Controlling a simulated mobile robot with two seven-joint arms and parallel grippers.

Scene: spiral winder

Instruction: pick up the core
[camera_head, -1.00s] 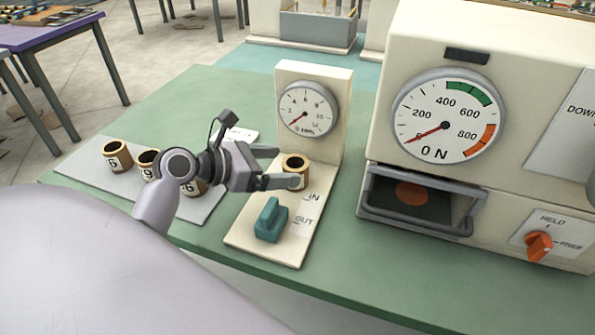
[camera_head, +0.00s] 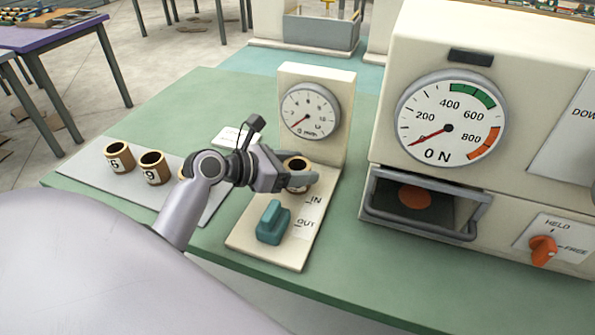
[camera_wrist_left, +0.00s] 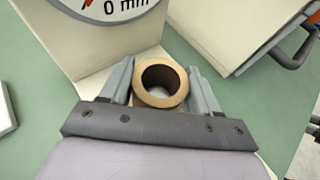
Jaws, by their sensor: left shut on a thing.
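The core (camera_head: 297,165) is a short brown cardboard tube with a dark hollow and a pale band. It stands upright on the cream gauge stand (camera_head: 262,255), in front of the round mm dial (camera_head: 310,111). My left gripper (camera_head: 296,178) is shut on the core, one finger on each side. In the left wrist view the core (camera_wrist_left: 160,82) sits between the two grey fingers (camera_wrist_left: 161,90), its open top facing the camera. My right gripper is not in view.
Other numbered cores stand on a grey mat at left, among them one marked 6 (camera_head: 119,157) and one marked 9 (camera_head: 154,168). A teal lever (camera_head: 273,222) sits in front of the core. A cream machine (camera_head: 470,60) with an N dial and open drawer (camera_head: 420,205) stands right.

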